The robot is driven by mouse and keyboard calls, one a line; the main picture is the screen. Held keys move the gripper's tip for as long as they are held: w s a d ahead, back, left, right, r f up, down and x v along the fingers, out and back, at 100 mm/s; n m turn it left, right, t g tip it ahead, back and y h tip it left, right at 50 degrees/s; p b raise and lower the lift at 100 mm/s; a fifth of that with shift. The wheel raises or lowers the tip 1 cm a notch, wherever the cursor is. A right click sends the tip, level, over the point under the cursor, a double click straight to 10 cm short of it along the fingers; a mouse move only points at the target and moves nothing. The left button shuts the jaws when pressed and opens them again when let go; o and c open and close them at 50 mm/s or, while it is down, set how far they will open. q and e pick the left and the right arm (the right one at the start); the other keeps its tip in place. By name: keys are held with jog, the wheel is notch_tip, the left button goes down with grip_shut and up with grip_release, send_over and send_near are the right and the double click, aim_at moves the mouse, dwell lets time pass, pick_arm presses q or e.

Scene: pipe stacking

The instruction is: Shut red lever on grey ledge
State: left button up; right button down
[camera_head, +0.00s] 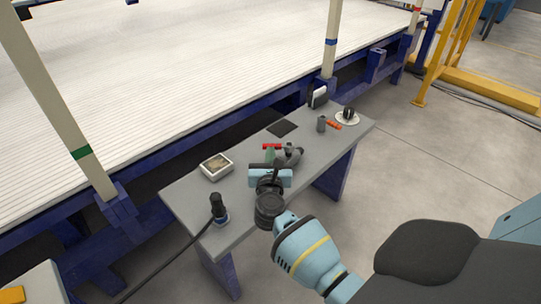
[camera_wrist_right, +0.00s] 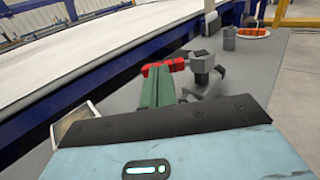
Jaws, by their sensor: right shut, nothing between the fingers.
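The red lever (camera_head: 272,146) lies near the middle of the grey ledge (camera_head: 187,196), beside a grey fitting (camera_head: 290,154). In the right wrist view the red lever (camera_wrist_right: 163,67) runs crosswise over the top end of a green bar-like part (camera_wrist_right: 157,92), with the grey fitting (camera_wrist_right: 205,77) just right of it. My right gripper (camera_head: 275,168) is shut and empty, just on the near side of the lever. I cannot tell whether it touches the green part. Its housing hides the near part of the fitting. My left gripper is not in view.
On the ledge are a framed tray (camera_head: 216,166) at left, a dark cylinder with a cable (camera_head: 218,208) near the front, a dark pad (camera_head: 283,128) behind, and a grey cylinder (camera_head: 321,123) and white dish (camera_head: 347,118) at far right. A conveyor bed (camera_head: 190,75) runs behind.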

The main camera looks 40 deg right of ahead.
aim_at(266, 148)
jog(key=shift+w+f+m+g+h+b, duration=0.15)
jog(key=shift+w+m+g+h+b, duration=0.35)
jog(key=shift+m+g+h+b, duration=0.35)
jog(key=shift+w+d+b, duration=0.15)
jog(key=shift+w+b, duration=0.1)
jog(key=shift+b, duration=0.05)
jog(key=shift+w+d+b, duration=0.4)
jog(key=shift+w+b, duration=0.15)
jog(key=shift+w, duration=0.3)
jog(key=shift+b+x, duration=0.4)
jog(key=shift+x, duration=0.55)
jog(key=shift+p+v, duration=0.7)
jog(key=shift+v, duration=3.2)
